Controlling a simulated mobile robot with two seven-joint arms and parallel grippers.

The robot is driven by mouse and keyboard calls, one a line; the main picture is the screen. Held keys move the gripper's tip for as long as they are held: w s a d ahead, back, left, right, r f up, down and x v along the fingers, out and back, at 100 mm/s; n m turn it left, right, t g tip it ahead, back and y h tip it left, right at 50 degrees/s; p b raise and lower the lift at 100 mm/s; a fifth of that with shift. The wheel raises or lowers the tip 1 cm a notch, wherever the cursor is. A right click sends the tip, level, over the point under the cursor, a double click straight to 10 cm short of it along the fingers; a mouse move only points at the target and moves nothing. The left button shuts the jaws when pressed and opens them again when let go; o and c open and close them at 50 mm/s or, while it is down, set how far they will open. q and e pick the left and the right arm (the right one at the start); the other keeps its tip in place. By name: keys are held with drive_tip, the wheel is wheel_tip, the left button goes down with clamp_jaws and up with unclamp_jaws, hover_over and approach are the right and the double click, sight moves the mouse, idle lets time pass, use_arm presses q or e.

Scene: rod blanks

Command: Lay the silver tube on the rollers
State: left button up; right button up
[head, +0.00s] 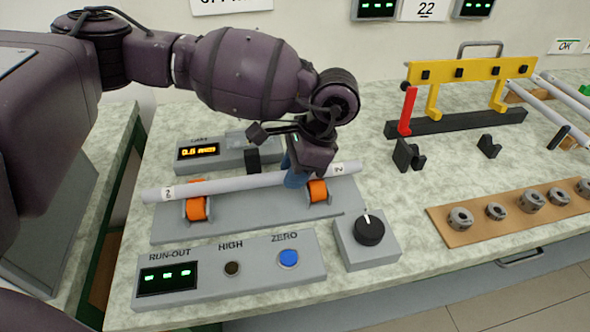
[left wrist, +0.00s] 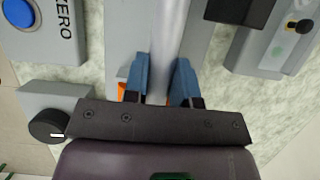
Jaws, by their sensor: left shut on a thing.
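The silver tube (head: 225,186) lies lengthwise across the orange rollers, with paper labels near both ends. The left orange roller (head: 196,208) and the right orange roller (head: 318,191) stand on a grey base plate (head: 255,213). The tube is directly over both rollers; I cannot tell whether it touches them or is slightly above. My left gripper (head: 295,178) is shut on the tube near the right roller. In the left wrist view its blue fingers (left wrist: 160,80) are on either side of the tube (left wrist: 170,35). My right gripper is not in view.
A run-out panel (head: 225,277) with a blue button and a knob box (head: 368,238) stand in front. A display box (head: 205,155) is behind. To the right are a yellow rack (head: 470,70), black holders (head: 408,155), and a wooden board (head: 470,236) with several collars.

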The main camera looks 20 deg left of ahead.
use_arm(q)
drive_tip(key=shift+f, duration=0.1)
drive_tip(key=o, duration=0.5)
drive_tip(key=shift+f, duration=0.1)
drive_tip(key=shift+c, duration=0.2)
drive_tip(key=o, duration=0.5)
drive_tip(key=shift+c, duration=0.2)
